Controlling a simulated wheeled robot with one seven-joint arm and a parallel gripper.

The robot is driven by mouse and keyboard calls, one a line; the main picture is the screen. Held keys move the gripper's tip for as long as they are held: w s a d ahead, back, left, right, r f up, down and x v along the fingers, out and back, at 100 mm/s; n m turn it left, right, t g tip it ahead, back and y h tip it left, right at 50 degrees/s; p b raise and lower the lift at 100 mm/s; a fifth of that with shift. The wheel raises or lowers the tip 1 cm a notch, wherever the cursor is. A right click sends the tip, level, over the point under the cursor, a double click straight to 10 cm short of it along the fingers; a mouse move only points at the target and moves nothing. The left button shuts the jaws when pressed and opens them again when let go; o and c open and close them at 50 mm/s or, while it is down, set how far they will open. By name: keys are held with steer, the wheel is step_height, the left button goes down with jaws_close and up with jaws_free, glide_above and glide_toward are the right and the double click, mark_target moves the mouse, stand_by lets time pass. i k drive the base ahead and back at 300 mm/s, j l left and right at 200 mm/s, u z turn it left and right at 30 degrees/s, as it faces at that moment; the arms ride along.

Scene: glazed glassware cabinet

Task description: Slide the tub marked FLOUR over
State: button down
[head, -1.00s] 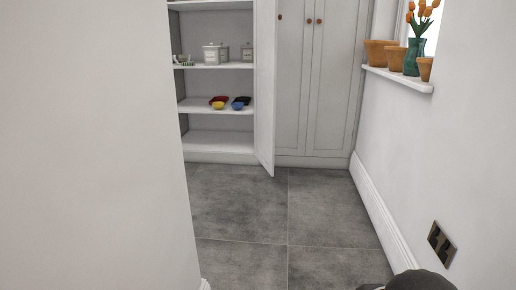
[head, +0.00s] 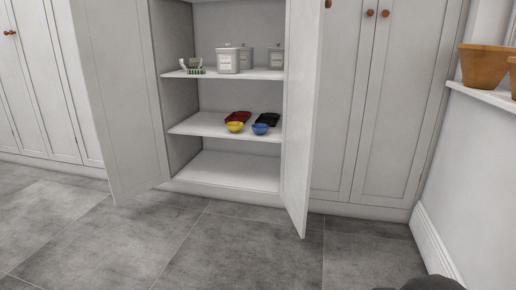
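Several pale grey lidded tubs stand on the upper-middle shelf of the open white cupboard. The front tub (head: 228,61) has a label too small to read. A second tub (head: 246,57) stands just behind it to the right. A third tub (head: 277,58) stands farther right, partly hidden by the right-hand open door. I cannot tell which is marked FLOUR. A dark rounded part of my own body shows at the bottom right; my gripper is not to be seen.
The cupboard's left door (head: 118,95) and right door (head: 301,120) stand open. A yellow bowl (head: 235,127), a blue bowl (head: 260,129), and red and black dishes are one shelf below. Grey tiled floor (head: 200,250) is clear.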

mark_target(228, 61)
steer(key=i+j+u, duration=0.25)
steer(key=i+u, duration=0.2)
steer(key=i, duration=0.2)
steer(key=i+u, duration=0.5)
steer(key=i, duration=0.2)
steer(key=i+l+u, duration=0.2)
steer(key=i+u, duration=0.25)
steer(key=i, duration=0.2)
